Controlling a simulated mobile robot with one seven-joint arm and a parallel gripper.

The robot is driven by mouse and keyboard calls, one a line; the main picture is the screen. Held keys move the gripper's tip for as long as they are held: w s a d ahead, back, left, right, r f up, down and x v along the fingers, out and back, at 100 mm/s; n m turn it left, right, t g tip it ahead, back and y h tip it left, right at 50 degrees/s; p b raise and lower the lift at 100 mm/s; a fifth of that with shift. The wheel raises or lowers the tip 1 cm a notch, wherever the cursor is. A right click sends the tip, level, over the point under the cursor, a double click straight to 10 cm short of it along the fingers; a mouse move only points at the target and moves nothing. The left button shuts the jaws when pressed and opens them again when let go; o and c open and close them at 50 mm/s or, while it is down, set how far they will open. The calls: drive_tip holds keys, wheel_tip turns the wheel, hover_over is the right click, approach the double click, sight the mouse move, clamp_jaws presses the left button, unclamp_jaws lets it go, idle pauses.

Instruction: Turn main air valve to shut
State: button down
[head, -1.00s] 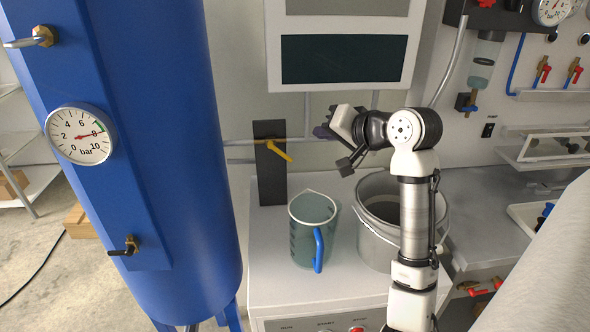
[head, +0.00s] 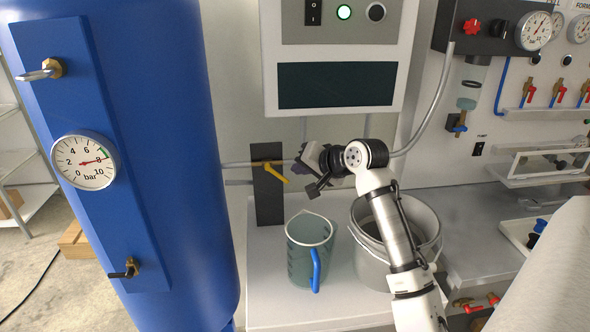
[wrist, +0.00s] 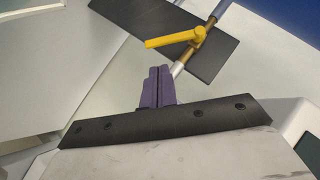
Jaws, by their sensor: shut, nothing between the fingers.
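The main air valve appears to be the yellow lever (head: 275,173) on a pipe in front of a dark upright plate (head: 268,205). The lever slants down to the right in the head view. In the wrist view the yellow lever (wrist: 174,39) lies across the top of the brass pipe fitting (wrist: 188,52), ahead of the fingers. My gripper (head: 311,190) is to the right of the lever, apart from it. Its purple fingers (wrist: 157,70) are closed together and empty. The fingertips are partly unclear in the head view.
A clear jug (head: 308,250) with a blue handle and a metal bucket (head: 430,222) stand on the bench below my arm. A blue tank (head: 170,150) with a gauge (head: 85,161) stands at left. A screen panel (head: 337,84) hangs above.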

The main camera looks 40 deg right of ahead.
sight(287, 180)
drive_tip(key=shift+w+a+f, duration=0.4)
drive_tip(key=shift+a+f, duration=0.25)
drive_tip(key=shift+f, duration=0.2)
drive_tip(key=shift+w+a+f+m+t+y+p, duration=0.1)
drive_tip(key=shift+a+f+m+t+y+p, duration=0.1)
drive_tip(key=shift+f+m+t+y+p, duration=0.4)
drive_tip(key=shift+a+f+p, duration=0.1)
drive_tip(key=shift+f+p, duration=0.05)
drive_tip(key=shift+p, duration=0.2)
drive_tip(key=shift+w+a+f+p, duration=0.25)
drive_tip(key=shift+a+f, duration=0.1)
drive_tip(key=shift+f, duration=0.2)
drive_tip(key=shift+w+a+f+p, duration=0.2)
drive_tip(key=shift+a+f, duration=0.1)
drive_tip(key=shift+f, duration=0.2)
drive_tip(key=shift+a+f, duration=0.1)
drive_tip(key=shift+f, duration=0.05)
idle(0.3)
drive_tip(key=shift+r+p, duration=0.8)
drive_tip(key=shift+r, duration=0.05)
